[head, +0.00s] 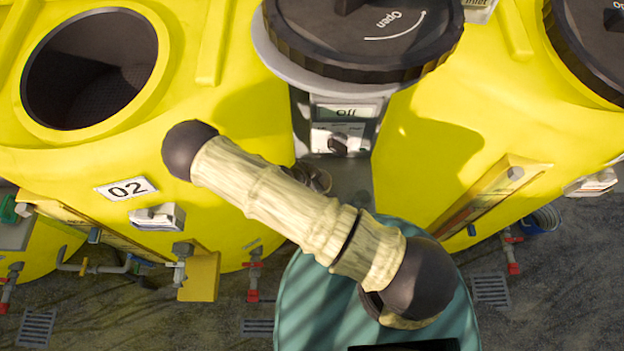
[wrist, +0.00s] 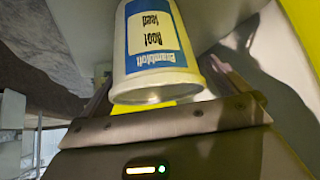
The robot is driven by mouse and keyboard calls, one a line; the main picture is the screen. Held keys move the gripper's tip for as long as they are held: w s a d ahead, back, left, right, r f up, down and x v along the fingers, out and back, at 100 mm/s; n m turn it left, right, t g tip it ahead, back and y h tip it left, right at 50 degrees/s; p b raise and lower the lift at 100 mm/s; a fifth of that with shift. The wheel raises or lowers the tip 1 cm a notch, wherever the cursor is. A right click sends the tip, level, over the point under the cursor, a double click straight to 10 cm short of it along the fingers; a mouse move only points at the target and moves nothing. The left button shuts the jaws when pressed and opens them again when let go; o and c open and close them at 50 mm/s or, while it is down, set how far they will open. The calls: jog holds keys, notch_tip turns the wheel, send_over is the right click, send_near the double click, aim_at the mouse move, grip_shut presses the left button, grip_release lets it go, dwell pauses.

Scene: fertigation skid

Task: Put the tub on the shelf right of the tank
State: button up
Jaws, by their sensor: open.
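The tub (wrist: 160,55) is white with a blue, white and yellow label, its lettering upside down in the wrist view. Its rim faces my gripper's palm and its far end is cut off by the top edge. My gripper (wrist: 166,88) is open, with a finger on each side of the tub; I cannot tell whether they touch it. The tub and gripper are not visible in the head view, where my arm crosses the middle. A yellow tank (head: 230,120) marked 02 has an open round mouth. A grey surface (head: 352,185) shows between the tanks, partly hidden by my arm; I cannot tell whether it is the shelf.
A second yellow tank (head: 440,150) stands at the right. A black lid (head: 365,45) marked Open and a switch box (head: 342,125) reading Off are between them. Pipes and red-handled valves (head: 253,295) stick out low in front, with drain grates (head: 491,289) in the floor.

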jog(key=v, duration=1.2)
